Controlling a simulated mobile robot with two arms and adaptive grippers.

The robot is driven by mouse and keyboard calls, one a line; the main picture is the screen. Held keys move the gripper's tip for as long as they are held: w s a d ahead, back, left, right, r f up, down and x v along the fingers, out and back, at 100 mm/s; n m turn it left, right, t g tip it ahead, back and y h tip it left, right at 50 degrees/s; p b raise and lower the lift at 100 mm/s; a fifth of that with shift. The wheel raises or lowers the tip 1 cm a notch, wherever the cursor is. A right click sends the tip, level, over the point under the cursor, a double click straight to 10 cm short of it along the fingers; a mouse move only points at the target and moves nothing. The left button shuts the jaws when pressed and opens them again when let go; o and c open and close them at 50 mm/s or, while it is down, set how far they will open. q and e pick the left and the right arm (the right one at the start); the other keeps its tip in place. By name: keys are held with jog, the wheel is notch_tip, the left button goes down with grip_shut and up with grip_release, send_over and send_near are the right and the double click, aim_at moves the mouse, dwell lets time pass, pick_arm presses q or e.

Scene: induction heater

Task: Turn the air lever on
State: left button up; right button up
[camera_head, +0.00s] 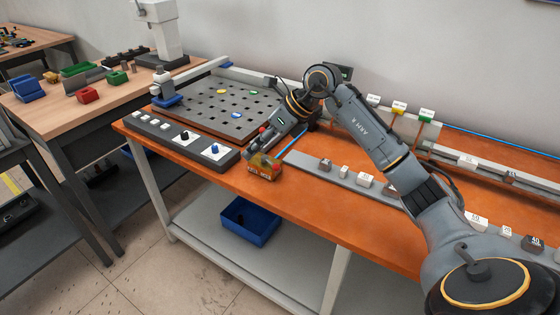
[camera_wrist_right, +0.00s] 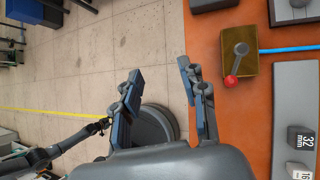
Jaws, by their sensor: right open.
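The air lever is a small brass-coloured box with a grey lever arm ending in a red ball (camera_wrist_right: 232,81), seen in the right wrist view. The box (camera_wrist_right: 238,56) sits near the front edge of the orange workbench, with a blue hose running from it. In the head view the box (camera_head: 264,169) stands just right of the grey control panel. My right gripper (camera_head: 252,150) is close beside and above the box, partly hidden by its own wrist. In the right wrist view its fingers (camera_wrist_right: 160,72) are apart and empty, left of the red ball. My left gripper is not seen.
The control panel (camera_head: 182,136) with knobs and the perforated plate (camera_head: 205,111) lie left of the box. A grey strip (camera_head: 321,168) with labelled blocks runs to the right. A blue bin (camera_head: 248,222) is on the lower shelf. Floor shows in front of the bench.

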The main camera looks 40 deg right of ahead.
aim_at(278, 165)
jog(key=s+d+r+g+h, duration=0.1)
jog(key=d+h, duration=0.1)
jog(key=d, duration=0.3)
jog(key=s+d+r+h, duration=0.1)
jog(key=s+d+h, duration=0.1)
jog(key=d, duration=0.3)
jog(key=shift+m, duration=0.4)
jog(key=x, duration=0.9)
jog(key=p+x, duration=0.1)
jog(key=x, duration=0.3)
jog(key=shift+w+f, duration=0.1)
jog(key=shift+w, duration=0.25)
jog(key=shift+c, duration=0.4)
grip_shut()
jog(key=shift+d, duration=0.15)
